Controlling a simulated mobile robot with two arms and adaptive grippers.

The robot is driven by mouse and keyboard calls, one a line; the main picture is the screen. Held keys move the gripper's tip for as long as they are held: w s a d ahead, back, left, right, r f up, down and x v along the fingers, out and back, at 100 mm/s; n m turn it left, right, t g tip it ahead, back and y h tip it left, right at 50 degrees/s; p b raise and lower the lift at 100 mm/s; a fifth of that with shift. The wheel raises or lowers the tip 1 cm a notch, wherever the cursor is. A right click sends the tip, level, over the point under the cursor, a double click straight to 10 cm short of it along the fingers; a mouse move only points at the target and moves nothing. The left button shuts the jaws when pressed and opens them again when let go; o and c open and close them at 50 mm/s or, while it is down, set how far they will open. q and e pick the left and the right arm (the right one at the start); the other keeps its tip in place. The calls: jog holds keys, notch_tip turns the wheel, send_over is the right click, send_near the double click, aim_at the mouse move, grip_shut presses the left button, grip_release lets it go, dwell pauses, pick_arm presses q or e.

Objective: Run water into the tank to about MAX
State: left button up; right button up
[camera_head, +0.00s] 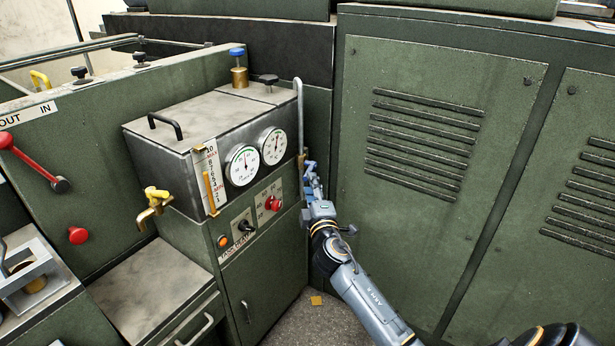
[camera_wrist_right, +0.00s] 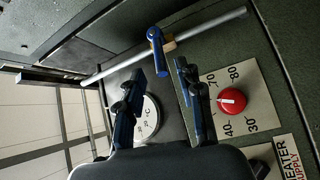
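The tank is a grey metal box (camera_head: 165,135) with a lid and a black handle. Its front has a level scale (camera_head: 212,170) with MAX near the top and a yellow-orange upright strip (camera_head: 209,192); the water level is too small to tell. A grey pipe (camera_head: 299,110) runs up the tank's right side, and the wrist view shows it too (camera_wrist_right: 210,33). A blue lever (camera_wrist_right: 156,45) sits on this pipe. My right gripper (camera_head: 310,172) is beside the pipe, its fingers apart, with the lever's lower end appearing between the fingertips (camera_wrist_right: 160,72). My left gripper is out of view.
Two round dials (camera_head: 242,165) and a red knob (camera_head: 273,203) are on the front, close to my right gripper. A yellow-handled brass tap (camera_head: 154,203) is at the tank's left. A green louvred cabinet (camera_head: 430,220) stands close at right. The floor (camera_head: 330,325) ahead is narrow.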

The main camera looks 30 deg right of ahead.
aim_at(307, 172)
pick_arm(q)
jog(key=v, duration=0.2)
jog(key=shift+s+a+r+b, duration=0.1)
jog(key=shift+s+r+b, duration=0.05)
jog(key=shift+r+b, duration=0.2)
pick_arm(e)
jog(key=x, duration=0.5)
jog(key=shift+w+d, duration=0.1)
jog(key=shift+w, duration=0.25)
grip_shut()
